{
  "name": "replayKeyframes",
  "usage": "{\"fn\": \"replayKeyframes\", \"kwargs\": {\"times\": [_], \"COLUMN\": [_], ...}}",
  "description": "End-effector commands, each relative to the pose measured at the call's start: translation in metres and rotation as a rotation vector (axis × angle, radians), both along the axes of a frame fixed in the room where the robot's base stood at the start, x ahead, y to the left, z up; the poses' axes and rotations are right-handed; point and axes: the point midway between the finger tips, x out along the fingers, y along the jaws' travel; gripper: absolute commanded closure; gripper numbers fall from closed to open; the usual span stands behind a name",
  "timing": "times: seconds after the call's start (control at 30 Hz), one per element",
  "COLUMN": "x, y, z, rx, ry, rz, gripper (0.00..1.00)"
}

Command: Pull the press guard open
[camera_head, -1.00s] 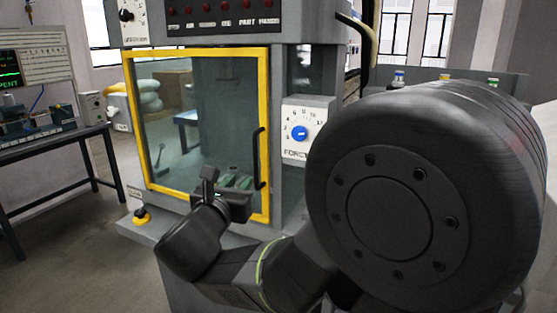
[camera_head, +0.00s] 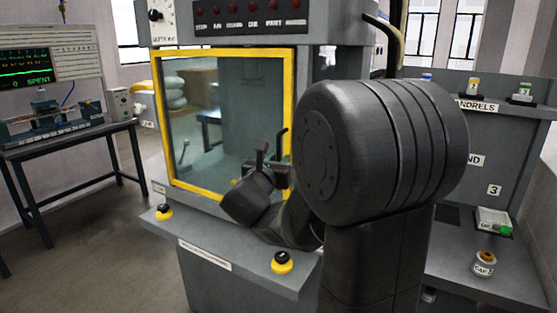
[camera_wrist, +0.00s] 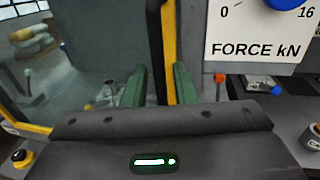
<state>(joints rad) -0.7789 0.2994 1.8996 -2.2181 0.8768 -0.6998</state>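The press guard is a clear panel in a yellow frame (camera_head: 222,53) on the front of the grey press, and it looks closed in the head view. Its black upright handle (camera_head: 282,143) is near the frame's right edge. My gripper (camera_head: 270,163) is at the lower part of the handle, partly hidden by my arm. In the wrist view, the two green fingers of my gripper (camera_wrist: 159,88) stand apart. The dark handle (camera_wrist: 153,40) and yellow frame edge (camera_wrist: 168,50) show in the gap between them. Whether a finger touches the handle is unclear.
The force dial plate (camera_wrist: 262,30) is just right of the fingers in the wrist view. Yellow-and-black buttons (camera_head: 282,262) sit on the ledge below. A side bench (camera_head: 470,262) with a capped jar (camera_head: 484,263) is at right. Floor at left is clear.

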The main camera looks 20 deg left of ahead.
Motion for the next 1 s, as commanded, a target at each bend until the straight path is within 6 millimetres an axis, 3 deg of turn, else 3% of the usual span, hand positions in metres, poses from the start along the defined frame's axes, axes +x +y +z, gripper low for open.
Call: {"fn": "replayKeyframes", "kwargs": {"times": [0.37,0.5,0.83,1.0], "x": [0.006,0.006,0.004,-0.006], "y": [0.001,0.001,0.002,0.007], "z": [0.0,0.0,0.0,0.001], "rx": [0.0,0.0,0.0,0.001], "ry": [0.0,0.0,0.0,0.001], "rz": [0.001,0.001,-0.002,-0.016], "gripper": [0.75,1.0,1.0,1.0]}}
